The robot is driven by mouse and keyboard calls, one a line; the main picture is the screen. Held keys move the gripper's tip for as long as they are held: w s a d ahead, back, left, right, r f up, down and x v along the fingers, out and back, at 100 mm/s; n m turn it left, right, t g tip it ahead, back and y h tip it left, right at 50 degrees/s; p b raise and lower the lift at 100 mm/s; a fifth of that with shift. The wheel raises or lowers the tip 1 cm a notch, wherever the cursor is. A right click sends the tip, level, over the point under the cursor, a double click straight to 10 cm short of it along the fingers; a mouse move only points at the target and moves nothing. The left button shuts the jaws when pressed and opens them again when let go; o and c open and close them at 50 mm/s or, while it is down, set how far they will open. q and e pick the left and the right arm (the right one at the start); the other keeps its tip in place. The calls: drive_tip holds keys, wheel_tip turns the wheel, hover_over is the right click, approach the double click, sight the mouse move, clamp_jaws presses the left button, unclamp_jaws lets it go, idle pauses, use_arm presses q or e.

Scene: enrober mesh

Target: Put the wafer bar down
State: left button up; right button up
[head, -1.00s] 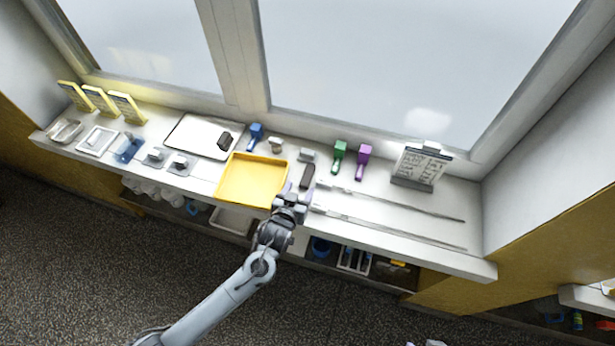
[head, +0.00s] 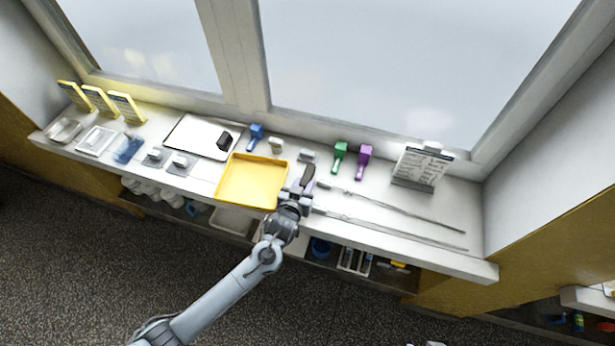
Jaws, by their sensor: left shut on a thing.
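A dark wafer bar (head: 309,172) shows just right of the yellow tray, at the left end of the rails. My left gripper (head: 304,185) is shut on its near end. The gripper hides that end, and I cannot tell whether the bar touches the surface below it. Another dark bar (head: 224,141) lies on the white tray (head: 190,135) further left. My right gripper is not in view.
The yellow tray (head: 245,187) is close to the left of my gripper. Two thin rails (head: 400,212) run right along the white counter (head: 462,200).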

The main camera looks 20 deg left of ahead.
sight(305, 180)
use_arm(q)
drive_tip(key=shift+r, duration=0.15)
drive_tip(key=shift+r, duration=0.45)
drive_tip(key=r, duration=0.3)
drive_tip(key=shift+s+d+r+p, duration=0.15)
drive_tip(key=shift+d+r+p, duration=0.05)
drive_tip(key=shift+d+p, duration=0.2)
drive_tip(key=s+d+r+p, duration=0.1)
drive_tip(key=s+d+r, duration=0.45)
drive_tip(key=d, duration=0.35)
drive_tip(key=s+a+r, duration=0.2)
drive_tip(key=s+a, duration=0.3)
drive_tip(key=a, duration=0.7)
drive_tip(key=s+r+p, duration=0.2)
drive_tip(key=r+p, duration=0.9)
drive_tip(key=p, duration=0.2)
drive_tip(key=s+r+p, duration=0.2)
drive_tip(key=r+p, duration=0.9)
drive_tip(key=p, duration=0.1)
drive_tip(key=shift+a+p, duration=0.4)
drive_tip(key=shift+a, duration=0.05)
